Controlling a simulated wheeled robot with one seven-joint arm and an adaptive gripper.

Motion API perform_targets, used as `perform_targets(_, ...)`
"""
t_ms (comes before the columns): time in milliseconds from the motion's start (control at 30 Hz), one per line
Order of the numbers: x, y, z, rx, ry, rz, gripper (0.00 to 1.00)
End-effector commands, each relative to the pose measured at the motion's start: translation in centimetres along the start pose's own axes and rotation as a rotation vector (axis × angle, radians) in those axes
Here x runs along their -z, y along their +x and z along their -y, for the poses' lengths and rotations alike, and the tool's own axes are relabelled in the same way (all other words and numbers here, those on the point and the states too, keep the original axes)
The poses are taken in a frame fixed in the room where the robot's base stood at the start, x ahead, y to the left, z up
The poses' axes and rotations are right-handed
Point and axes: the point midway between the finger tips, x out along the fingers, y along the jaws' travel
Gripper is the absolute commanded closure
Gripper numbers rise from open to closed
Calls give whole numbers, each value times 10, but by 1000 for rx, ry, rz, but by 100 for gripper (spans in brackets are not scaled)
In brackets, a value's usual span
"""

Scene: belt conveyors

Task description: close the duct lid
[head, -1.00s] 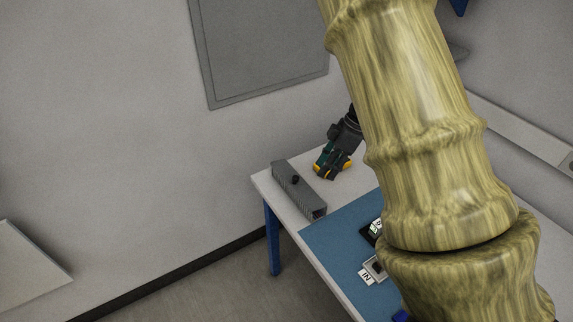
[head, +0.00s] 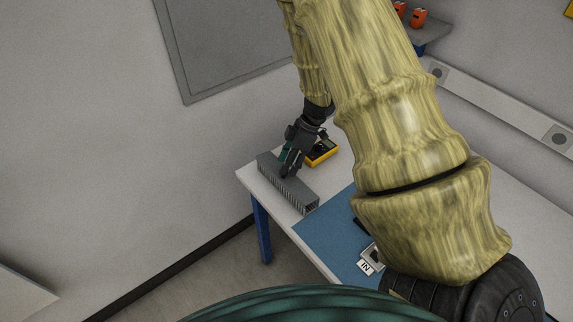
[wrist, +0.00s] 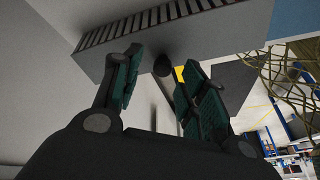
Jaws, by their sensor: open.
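The grey slotted wire duct (head: 287,186) lies along the left end of the table; it also shows across the top of the wrist view (wrist: 190,32). A small dark round knob (wrist: 163,65) is on its smooth side in the wrist view. I cannot clearly tell the lid from the duct body, or how far the lid is shut. My gripper (head: 288,167) is at the duct's far half, pointing down. In the wrist view its green-padded fingers (wrist: 160,82) are apart, with the knob between their tips; contact cannot be told. In the head view the gripper covers the knob.
A yellow-edged device (head: 323,152) lies on the table (head: 248,177) just right of my gripper. The wall stands close behind. My arm hides much of the table.

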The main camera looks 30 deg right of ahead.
Motion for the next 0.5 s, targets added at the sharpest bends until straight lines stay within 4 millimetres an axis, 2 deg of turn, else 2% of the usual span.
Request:
perform_targets(200, 0, 16, 0, 0, 0, 1, 58)
perform_targets(500, 0, 20, 0, -1, 0, 1, 58)
